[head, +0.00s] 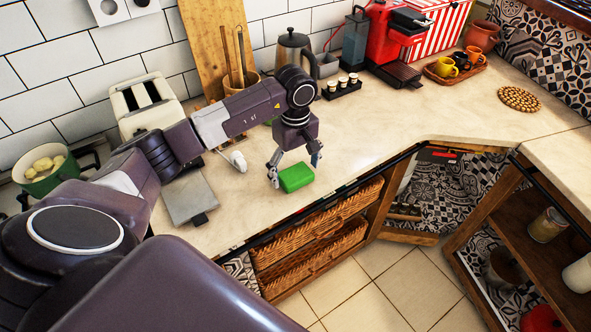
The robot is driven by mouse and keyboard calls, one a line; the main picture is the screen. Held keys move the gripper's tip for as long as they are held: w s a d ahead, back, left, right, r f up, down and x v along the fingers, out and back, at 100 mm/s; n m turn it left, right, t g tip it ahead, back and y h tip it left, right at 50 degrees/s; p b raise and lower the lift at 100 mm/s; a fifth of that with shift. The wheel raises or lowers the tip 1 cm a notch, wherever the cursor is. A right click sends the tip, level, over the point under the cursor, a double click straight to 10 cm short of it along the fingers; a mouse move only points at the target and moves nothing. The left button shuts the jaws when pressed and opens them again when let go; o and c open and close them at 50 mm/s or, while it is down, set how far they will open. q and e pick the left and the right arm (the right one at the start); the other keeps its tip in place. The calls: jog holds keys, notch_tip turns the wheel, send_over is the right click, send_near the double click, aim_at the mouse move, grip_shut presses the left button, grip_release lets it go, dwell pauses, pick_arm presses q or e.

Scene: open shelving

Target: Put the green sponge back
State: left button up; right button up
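A bright green sponge (297,178) lies on the pale countertop near its front edge, in the middle of the head view. My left gripper (294,168) points down right at the sponge. Its fingers are spread, one by the sponge's left end and one by its far right end. I see no firm grip, and I cannot tell whether the fingers touch the sponge. My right gripper is not in view.
A grey flat appliance (189,198) and a white toaster (147,105) are to the left. A kettle (295,52), a tray of small cups (342,88) and a red coffee machine (382,40) stand behind. Wicker drawers (315,242) are below.

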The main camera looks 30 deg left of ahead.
aim_at(296, 173)
pick_arm(q)
jog(key=shift+r, duration=0.55)
notch_tip(296, 173, up, 11)
jog(key=b, duration=0.2)
jog(key=shift+b, duration=0.4)
jog(key=shift+r, duration=0.1)
jog(key=shift+s, duration=0.1)
